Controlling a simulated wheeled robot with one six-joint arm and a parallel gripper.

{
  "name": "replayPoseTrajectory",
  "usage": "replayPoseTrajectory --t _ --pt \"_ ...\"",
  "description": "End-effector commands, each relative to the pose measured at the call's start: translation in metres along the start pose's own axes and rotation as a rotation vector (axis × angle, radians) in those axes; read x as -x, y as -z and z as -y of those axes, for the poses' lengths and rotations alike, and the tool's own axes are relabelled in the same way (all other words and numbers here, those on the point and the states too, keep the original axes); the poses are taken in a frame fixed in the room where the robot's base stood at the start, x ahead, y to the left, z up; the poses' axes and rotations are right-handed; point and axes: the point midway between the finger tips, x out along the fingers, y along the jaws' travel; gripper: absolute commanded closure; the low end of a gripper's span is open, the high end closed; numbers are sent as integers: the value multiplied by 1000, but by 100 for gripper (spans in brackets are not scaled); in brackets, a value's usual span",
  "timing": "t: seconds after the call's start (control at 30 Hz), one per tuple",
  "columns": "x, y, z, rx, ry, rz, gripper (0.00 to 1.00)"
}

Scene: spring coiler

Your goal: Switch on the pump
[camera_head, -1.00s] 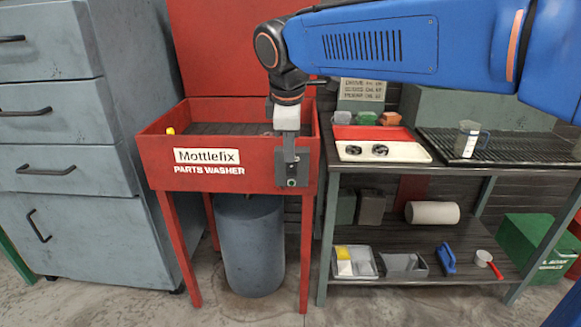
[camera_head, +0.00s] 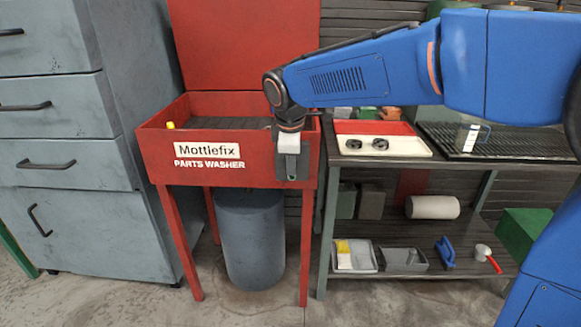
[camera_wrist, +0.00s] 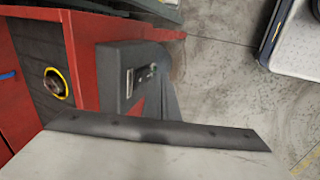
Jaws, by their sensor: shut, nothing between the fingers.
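The red parts washer (camera_head: 160,155) stands on red legs in the head view, labelled "Mottlefix PARTS WASHER". A grey switch box (camera_wrist: 118,62) is fixed to its front, at the right end. In the wrist view the box bears a pale plate (camera_wrist: 130,82) and a small control (camera_wrist: 152,70), whose position I cannot make out. My gripper is shut and empty. Whether it touches the box I cannot tell.
A grey drum (camera_head: 252,240) stands under the washer. A grey drawer cabinet (camera_head: 60,200) is at left. A shelf bench at right carries a red and white tray (camera_head: 385,146), a rack and a clear jug (camera_head: 466,138). In the wrist view a yellow-ringed fitting (camera_wrist: 56,84) shows in the basin.

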Motion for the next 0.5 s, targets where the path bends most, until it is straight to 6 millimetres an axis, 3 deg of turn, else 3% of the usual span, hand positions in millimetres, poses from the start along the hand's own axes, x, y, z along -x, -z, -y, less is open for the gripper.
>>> replayPoseTrajectory --t 0.5 --pt "-5 0 -8 0 1 1 100"
